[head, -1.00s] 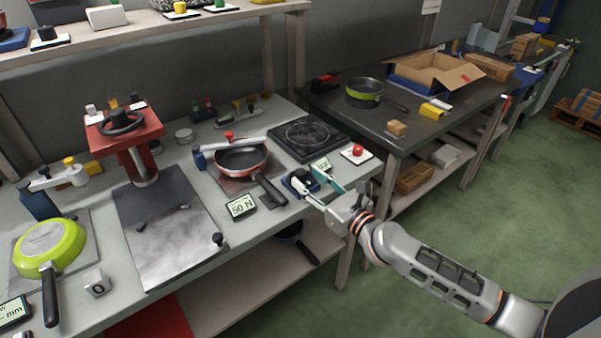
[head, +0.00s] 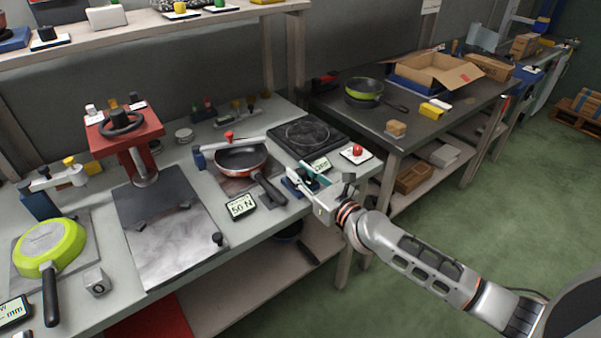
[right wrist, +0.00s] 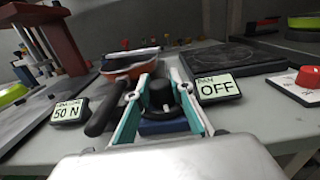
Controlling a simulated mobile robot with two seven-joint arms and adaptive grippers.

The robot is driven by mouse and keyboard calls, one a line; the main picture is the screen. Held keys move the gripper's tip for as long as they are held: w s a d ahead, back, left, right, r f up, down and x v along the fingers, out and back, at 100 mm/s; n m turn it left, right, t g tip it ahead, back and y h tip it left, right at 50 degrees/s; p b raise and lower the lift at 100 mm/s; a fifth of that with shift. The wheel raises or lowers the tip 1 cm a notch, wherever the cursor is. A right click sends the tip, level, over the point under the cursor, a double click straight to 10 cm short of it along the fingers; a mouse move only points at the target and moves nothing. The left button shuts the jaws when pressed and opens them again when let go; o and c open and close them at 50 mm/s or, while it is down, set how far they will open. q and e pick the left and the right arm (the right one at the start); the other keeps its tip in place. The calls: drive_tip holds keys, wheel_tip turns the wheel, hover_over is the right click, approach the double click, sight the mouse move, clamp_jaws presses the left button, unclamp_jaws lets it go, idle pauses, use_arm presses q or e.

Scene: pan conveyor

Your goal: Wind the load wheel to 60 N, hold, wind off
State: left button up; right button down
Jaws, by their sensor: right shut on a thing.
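The load wheel (right wrist: 159,92) is a dark knob on a blue base (right wrist: 163,127), between the fingers in the right wrist view. My right gripper (right wrist: 161,95) is shut on it, with teal-edged fingers on both sides. In the head view my right gripper (head: 303,183) hides most of the wheel. The load display (head: 241,205) reads 50 N; it also shows in the right wrist view (right wrist: 69,112). The orange pan (head: 238,158) sits on its stand with its black handle (head: 270,189) towards the wheel. My left gripper is not in view.
A display reading OFF (right wrist: 217,88) stands right of the wheel. A red button (head: 357,151) on a white plate is near the bench corner. A dark hotplate (head: 309,137) lies behind. A red press (head: 124,131) and green pan (head: 47,248) stand to the left.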

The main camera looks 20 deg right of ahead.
drive_tip(key=shift+a+r+m+t+h+p, duration=0.15)
drive_tip(key=shift+m+t+h+p, duration=0.25)
drive_tip(key=shift+h, duration=0.5)
drive_tip(key=shift+m+h+p, duration=0.4)
drive_tip(key=shift+m+h, duration=0.5)
drive_tip(key=shift+h, duration=0.3)
drive_tip(key=shift+m+h, duration=0.7)
drive_tip(key=shift+h, duration=0.2)
drive_tip(key=shift+m+h, duration=0.4)
drive_tip(key=shift+h, duration=0.4)
drive_tip(key=c, duration=1.8)
unclamp_jaws()
drive_tip(key=shift+o, duration=0.2)
drive_tip(key=shift+s+f, duration=0.2)
drive_tip(key=shift+s, duration=0.25)
drive_tip(key=s, duration=1.1)
drive_tip(key=shift+a, duration=0.3)
